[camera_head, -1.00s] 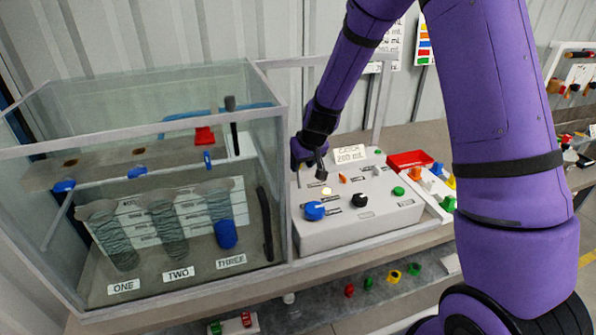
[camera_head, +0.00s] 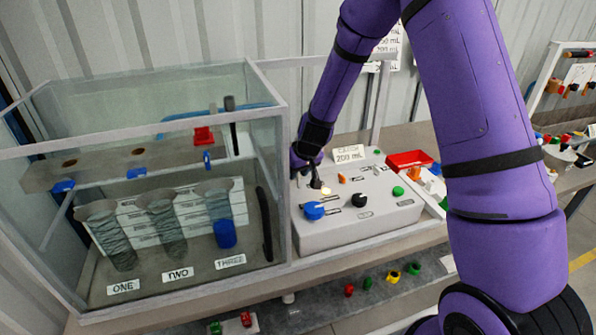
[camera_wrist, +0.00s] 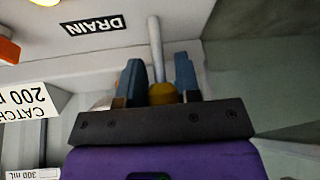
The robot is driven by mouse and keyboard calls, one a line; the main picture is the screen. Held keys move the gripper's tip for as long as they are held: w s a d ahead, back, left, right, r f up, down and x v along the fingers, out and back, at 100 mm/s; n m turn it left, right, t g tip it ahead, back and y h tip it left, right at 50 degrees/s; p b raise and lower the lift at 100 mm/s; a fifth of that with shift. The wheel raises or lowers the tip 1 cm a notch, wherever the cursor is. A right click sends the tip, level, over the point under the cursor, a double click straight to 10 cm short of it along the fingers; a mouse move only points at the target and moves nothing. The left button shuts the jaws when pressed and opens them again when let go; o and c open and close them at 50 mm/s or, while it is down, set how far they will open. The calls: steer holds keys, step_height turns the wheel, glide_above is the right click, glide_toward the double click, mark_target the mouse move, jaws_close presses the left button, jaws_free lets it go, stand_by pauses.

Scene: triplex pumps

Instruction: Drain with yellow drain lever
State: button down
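In the wrist view, the drain lever's pale rod (camera_wrist: 155,45) ends in a yellow knob (camera_wrist: 163,93). My gripper (camera_wrist: 159,80) has one finger on each side of this knob, close against it, and looks shut on it. The DRAIN label (camera_wrist: 95,24) is upside down beside the rod. In the head view, my gripper (camera_head: 315,180) is low over the back left of the white control box (camera_head: 345,232) and hides most of the lever. Cylinder THREE (camera_head: 221,213) holds blue liquid low down; cylinders ONE (camera_head: 107,235) and TWO (camera_head: 165,225) show no blue.
A glass tank (camera_head: 285,180) stands close left of the gripper. On the box are a blue knob (camera_head: 313,211), a black knob (camera_head: 360,201) and a green button (camera_head: 398,191). A "CATCH 200 mL" card (camera_head: 350,154) stands behind. A red tray (camera_head: 408,160) is at right.

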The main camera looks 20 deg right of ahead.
steer(key=shift+s, duration=0.15)
steer(key=shift+s+d+t, duration=0.1)
steer(key=shift+s+t, duration=0.15)
steer(key=shift+t, duration=0.15)
steer(key=shift+s+t, duration=0.4)
steer(key=shift+t, duration=0.35)
steer(key=shift+s+t, duration=0.35)
steer(key=shift+t, duration=0.4)
steer(key=c, duration=1.1)
jaws_free()
steer(key=shift+r, duration=0.1)
steer(key=v, duration=1)
steer(key=shift+s+r, duration=0.2)
steer(key=shift+s, duration=0.1)
